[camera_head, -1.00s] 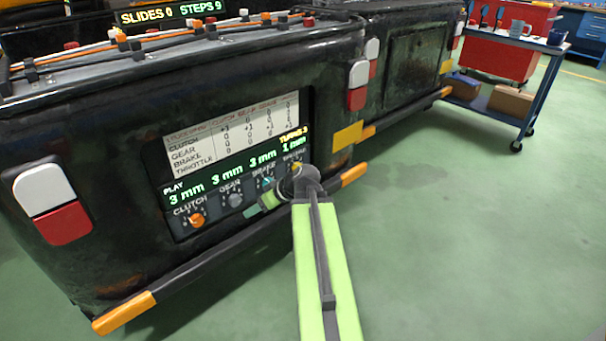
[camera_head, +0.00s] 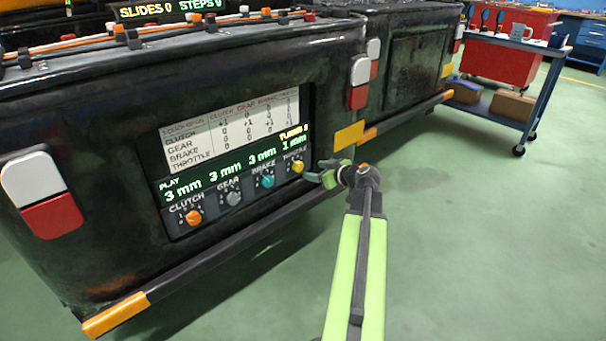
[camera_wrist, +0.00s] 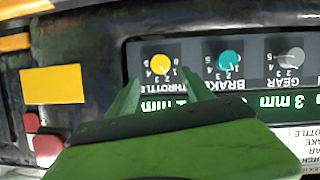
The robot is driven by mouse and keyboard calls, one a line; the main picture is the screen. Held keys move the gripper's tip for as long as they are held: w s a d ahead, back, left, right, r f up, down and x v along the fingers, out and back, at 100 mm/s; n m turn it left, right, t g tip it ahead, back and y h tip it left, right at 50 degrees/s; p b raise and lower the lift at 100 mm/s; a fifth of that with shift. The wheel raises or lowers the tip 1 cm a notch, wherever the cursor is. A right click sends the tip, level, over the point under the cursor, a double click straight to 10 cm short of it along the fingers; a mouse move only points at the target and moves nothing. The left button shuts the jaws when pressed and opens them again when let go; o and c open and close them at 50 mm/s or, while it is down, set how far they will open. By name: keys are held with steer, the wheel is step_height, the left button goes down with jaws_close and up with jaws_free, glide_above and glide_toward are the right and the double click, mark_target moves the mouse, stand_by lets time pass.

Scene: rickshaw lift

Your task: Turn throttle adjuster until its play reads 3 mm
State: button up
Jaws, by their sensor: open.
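The throttle adjuster is a yellow knob (camera_head: 298,166) at the right end of the panel's bottom row; it also shows in the wrist view (camera_wrist: 160,65). The play readout (camera_head: 293,143) above it reads 1 mm; the other three read 3 mm. The clutch knob (camera_head: 193,217) is orange, the gear knob (camera_head: 233,198) grey and the brake knob (camera_head: 267,181) teal. My gripper (camera_head: 318,174) is just right of the yellow knob in the head view. In the wrist view its two green fingers (camera_wrist: 162,98) are apart and empty, with the knob beyond their tips.
A white chart (camera_head: 230,125) sits above the readouts. A dark bumper bar with orange ends (camera_head: 118,315) runs below the panel. A yellow plate (camera_head: 349,135) is to its right. A blue cart (camera_head: 505,110) stands at the back right. The green floor is clear on the right.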

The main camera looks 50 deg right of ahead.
mark_target(300, 167)
steer(key=b+x, duration=0.2)
steer(key=x, duration=0.5)
steer(key=shift+w+f, duration=0.2)
steer(key=shift+w, duration=0.6)
steer(key=c, duration=1.2)
steer(key=shift+d, duration=0.25)
jaws_close()
steer(key=shift+a, duration=0.1)
